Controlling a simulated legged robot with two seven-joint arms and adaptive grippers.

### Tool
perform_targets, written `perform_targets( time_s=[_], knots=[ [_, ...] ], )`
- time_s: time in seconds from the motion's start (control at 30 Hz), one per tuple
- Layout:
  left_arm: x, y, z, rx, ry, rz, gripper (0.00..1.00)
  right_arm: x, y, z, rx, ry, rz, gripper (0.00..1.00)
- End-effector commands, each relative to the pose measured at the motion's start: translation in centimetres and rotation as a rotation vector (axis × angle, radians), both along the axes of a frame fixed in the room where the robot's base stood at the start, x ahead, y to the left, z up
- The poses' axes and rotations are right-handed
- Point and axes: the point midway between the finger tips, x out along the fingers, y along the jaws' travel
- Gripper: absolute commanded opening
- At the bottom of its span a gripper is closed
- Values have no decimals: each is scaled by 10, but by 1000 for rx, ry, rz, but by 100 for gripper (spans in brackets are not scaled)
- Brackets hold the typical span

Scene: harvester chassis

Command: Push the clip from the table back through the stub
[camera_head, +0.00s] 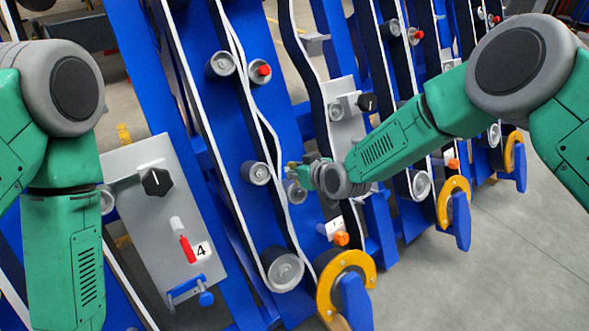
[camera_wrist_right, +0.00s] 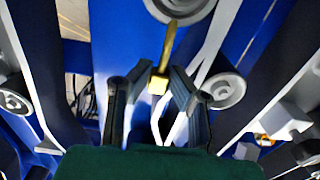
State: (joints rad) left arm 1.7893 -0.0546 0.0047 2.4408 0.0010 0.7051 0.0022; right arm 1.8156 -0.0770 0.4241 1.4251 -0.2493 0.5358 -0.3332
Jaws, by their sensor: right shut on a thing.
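My right gripper (camera_head: 290,172) reaches in from the right, among the blue frames and grey rollers. In the right wrist view my right gripper (camera_wrist_right: 159,76) is shut on the clip (camera_wrist_right: 168,45), a thin gold piece with a block-like end between the fingertips. The clip points up in that view, towards a round grey stub or roller (camera_wrist_right: 182,6) at the top edge. I cannot tell whether they touch. In the head view a grey roller (camera_head: 295,192) sits just beside the fingertips; the clip is too small to make out there. My left gripper is out of view.
Black-and-white belts run along the blue frames around the right gripper. A grey panel (camera_head: 143,222) with a black knob, red lever and number 4 stands at the left. Yellow curved guards (camera_head: 328,282) stick out at the lower ends. Open floor (camera_head: 500,260) lies at the right.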

Motion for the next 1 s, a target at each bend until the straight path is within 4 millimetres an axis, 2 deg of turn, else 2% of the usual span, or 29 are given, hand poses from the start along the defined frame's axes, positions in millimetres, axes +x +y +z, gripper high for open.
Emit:
perform_targets(
  time_s=[1.0],
  knots=[
    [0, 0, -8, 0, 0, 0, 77, -10, -7, -22, 0, 0, -1, 0]
  ],
)
